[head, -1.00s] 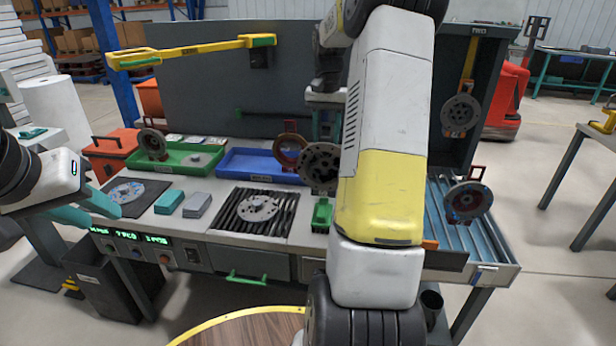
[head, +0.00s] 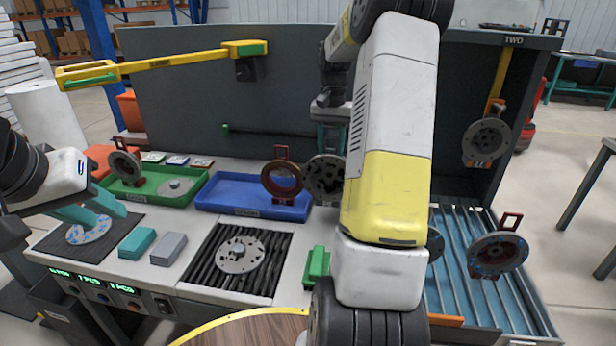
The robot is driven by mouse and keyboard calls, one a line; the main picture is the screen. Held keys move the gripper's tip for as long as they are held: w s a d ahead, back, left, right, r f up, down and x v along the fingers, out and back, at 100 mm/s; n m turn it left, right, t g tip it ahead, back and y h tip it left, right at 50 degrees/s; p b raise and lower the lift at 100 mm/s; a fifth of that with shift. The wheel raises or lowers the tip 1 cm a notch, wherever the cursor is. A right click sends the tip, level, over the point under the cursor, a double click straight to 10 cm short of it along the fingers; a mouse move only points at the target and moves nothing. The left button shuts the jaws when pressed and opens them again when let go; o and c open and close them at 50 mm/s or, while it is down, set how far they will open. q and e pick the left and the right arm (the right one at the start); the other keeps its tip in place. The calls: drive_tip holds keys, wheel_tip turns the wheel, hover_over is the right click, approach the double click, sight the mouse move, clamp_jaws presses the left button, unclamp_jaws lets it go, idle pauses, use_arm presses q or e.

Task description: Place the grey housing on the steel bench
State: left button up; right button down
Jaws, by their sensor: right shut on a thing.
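The dark grey round housing (head: 325,181) hangs upright in my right gripper (head: 331,150), above the right end of the blue tray. My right gripper is shut on it; my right arm partly hides the gripper and the housing's right edge. The steel bench (head: 207,232) has a pale top below. My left gripper (head: 92,214) has teal fingers spread apart, over a blue-marked disc (head: 90,230) on a dark mat at the left of the bench. I cannot see the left fingers touching the disc.
A blue tray (head: 215,205) holds a brown ring housing (head: 283,184). A green tray (head: 112,190) holds another housing. A flange (head: 240,254) lies on a black ribbed pad. Another housing (head: 487,141) hangs on a yellow hook; a blue-marked one (head: 498,252) is over blue rails.

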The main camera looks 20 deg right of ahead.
sight(330, 167)
drive_tip(key=shift+f, duration=3.2)
drive_tip(key=shift+f, duration=0.1)
drive_tip(key=c, duration=0.8)
unclamp_jaws()
drive_tip(key=shift+c, duration=0.2)
